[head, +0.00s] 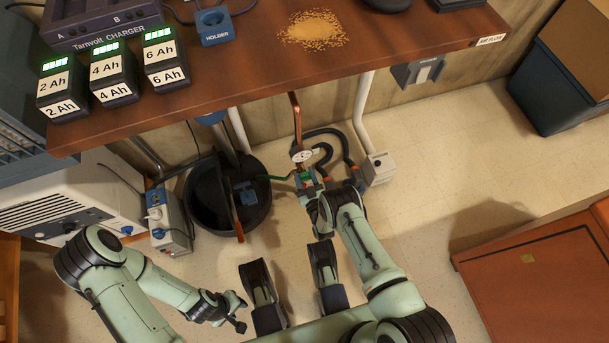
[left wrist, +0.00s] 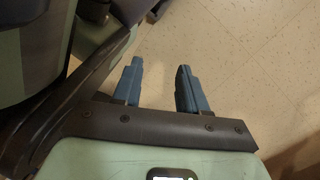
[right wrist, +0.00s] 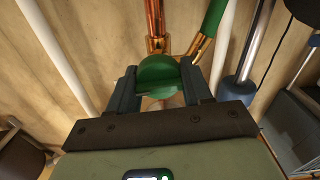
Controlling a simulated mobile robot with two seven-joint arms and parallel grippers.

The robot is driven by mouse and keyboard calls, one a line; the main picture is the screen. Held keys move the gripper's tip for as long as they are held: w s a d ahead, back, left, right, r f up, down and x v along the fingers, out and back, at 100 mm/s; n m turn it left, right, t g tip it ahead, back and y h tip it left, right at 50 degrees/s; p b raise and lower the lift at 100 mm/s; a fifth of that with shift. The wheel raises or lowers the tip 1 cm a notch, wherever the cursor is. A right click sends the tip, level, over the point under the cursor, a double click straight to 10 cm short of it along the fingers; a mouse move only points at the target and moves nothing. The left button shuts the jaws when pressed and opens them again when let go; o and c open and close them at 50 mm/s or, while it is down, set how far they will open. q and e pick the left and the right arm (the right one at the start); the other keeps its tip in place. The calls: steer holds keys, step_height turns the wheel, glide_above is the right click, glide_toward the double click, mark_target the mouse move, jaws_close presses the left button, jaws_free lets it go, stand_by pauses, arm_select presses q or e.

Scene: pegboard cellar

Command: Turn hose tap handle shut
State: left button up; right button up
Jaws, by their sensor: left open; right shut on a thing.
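The hose tap's round green handle (right wrist: 158,75) sits between the fingers of my right gripper (right wrist: 158,68) in the right wrist view. The gripper is shut on it. A copper pipe (right wrist: 155,22) comes down to the tap, and a brass outlet (right wrist: 201,47) with a green hose (right wrist: 214,17) lies beside it. In the head view my right gripper (head: 305,182) is at the tap, below the copper pipe (head: 296,115), and mostly hides the handle. My left gripper (head: 237,311) is low at the left; the left wrist view shows it open and empty (left wrist: 160,67) above the floor tiles.
A black tub (head: 262,208) stands left of the tap, with the green hose (head: 277,178) running toward it. A round white gauge or tag (head: 302,156) is just above my right gripper. The workbench (head: 250,75) overhangs behind. Open floor (head: 440,165) lies to the right.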

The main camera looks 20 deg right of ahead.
steer(key=shift+a+r+n+p, duration=0.1)
steer(key=shift+n+p, duration=0.2)
steer(key=shift+n, duration=0.9)
steer(key=n, duration=0.2)
steer(key=shift+n, duration=0.4)
steer(key=n, duration=0.4)
steer(key=shift+w+a, duration=0.1)
steer(key=shift+a, duration=0.05)
steer(key=n, duration=0.4)
arm_select(q)
steer(key=shift+w+r, duration=0.25)
steer(key=shift+w, duration=0.25)
arm_select(e)
steer(key=shift+f+n, duration=0.2)
steer(key=shift+n, duration=1.6)
steer(key=o, duration=1)
